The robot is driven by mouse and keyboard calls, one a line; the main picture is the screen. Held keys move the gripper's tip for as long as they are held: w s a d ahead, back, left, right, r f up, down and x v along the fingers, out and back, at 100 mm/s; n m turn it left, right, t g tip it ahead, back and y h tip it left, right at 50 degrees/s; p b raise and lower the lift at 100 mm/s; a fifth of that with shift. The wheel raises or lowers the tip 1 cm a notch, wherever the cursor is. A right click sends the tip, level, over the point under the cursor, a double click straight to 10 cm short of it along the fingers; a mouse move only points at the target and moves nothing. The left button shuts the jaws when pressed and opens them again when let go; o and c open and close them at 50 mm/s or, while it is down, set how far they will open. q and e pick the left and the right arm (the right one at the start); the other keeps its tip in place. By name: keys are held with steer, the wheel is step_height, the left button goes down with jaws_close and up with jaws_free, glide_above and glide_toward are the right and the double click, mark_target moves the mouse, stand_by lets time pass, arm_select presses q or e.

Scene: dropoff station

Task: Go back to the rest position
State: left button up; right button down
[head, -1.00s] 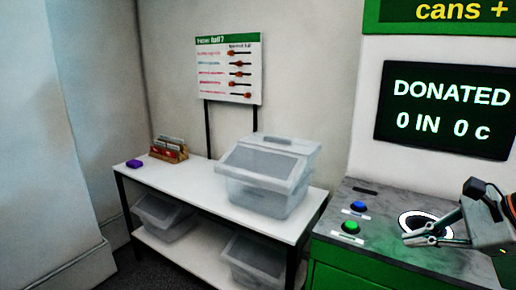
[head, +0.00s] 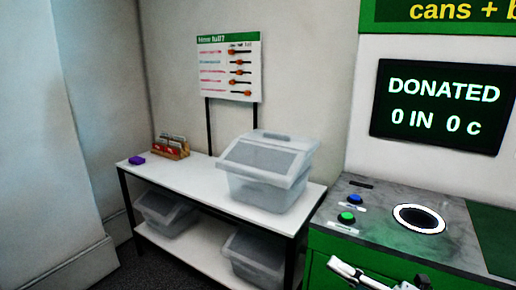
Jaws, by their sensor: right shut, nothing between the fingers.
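My right gripper (head: 338,266) shows at the bottom edge of the head view, in front of the green counter's front. Its grey fingers are together and empty, and most of the hand is cut off by the picture's edge. My left gripper is not in view.
A green counter with a grey top (head: 458,244) holds a ringed round hole (head: 419,219), a blue button (head: 355,199) and a green button (head: 347,217). To its left, a white table (head: 196,182) bears a lidded clear bin (head: 262,187), a card box (head: 171,147) and a purple block (head: 137,160).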

steer(key=s+d+f+m+t+h, duration=0.15)
steer(key=f+m+h, duration=0.35)
steer(key=f+m, duration=0.55)
steer(key=s+d+f+m+t+h, duration=0.1)
steer(key=s+d+f+m+h, duration=0.15)
steer(key=f+m+h, duration=0.6)
steer(key=s+f+m+g, duration=0.2)
steer(key=s+f+m, duration=0.2)
steer(key=f, duration=0.5)
steer(key=s+a+f+m+g, duration=0.1)
steer(key=s+f+m+g, duration=0.1)
steer(key=s+f+m, duration=0.3)
steer(key=s+f, duration=0.3)
steer(key=f, duration=0.1)
steer(key=shift+f+g, duration=0.15)
steer(key=shift+g, duration=0.2)
steer(key=shift+y, duration=0.25)
